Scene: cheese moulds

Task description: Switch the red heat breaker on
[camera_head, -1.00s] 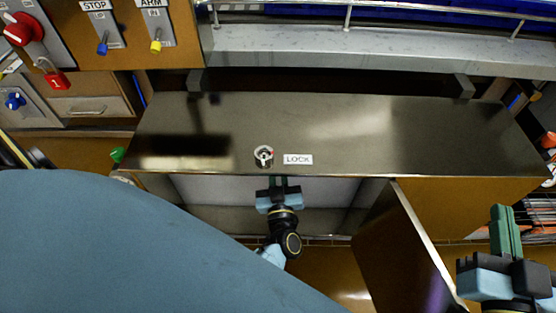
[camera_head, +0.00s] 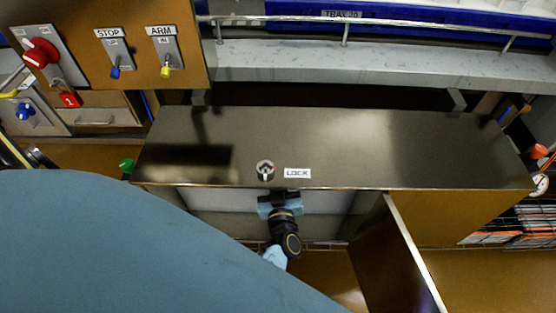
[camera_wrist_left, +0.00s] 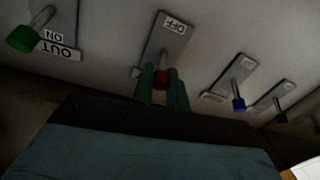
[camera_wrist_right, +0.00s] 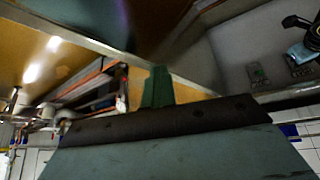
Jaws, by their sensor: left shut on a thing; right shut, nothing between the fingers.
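The red-tipped breaker lever (camera_wrist_left: 161,78) shows in the left wrist view on a grey plate (camera_wrist_left: 172,40). The plate's OFF label (camera_wrist_left: 175,23) reads upside down at its upper end, and the lever tip is at the end away from it. My left gripper (camera_wrist_left: 163,90) is shut on the red tip. In the head view my left gripper (camera_head: 280,203) reaches into the open cabinet (camera_head: 340,200) under its steel top, its fingertips hidden. My right gripper (camera_wrist_right: 158,85) is shut and empty in the right wrist view, and out of the head view.
Beside the red lever are a green lever (camera_wrist_left: 22,38), a blue lever (camera_wrist_left: 239,104) and a dark-tipped lever (camera_wrist_left: 281,117). The cabinet door (camera_head: 395,255) stands open on the right. A LOCK key switch (camera_head: 265,170) sits on the steel top.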

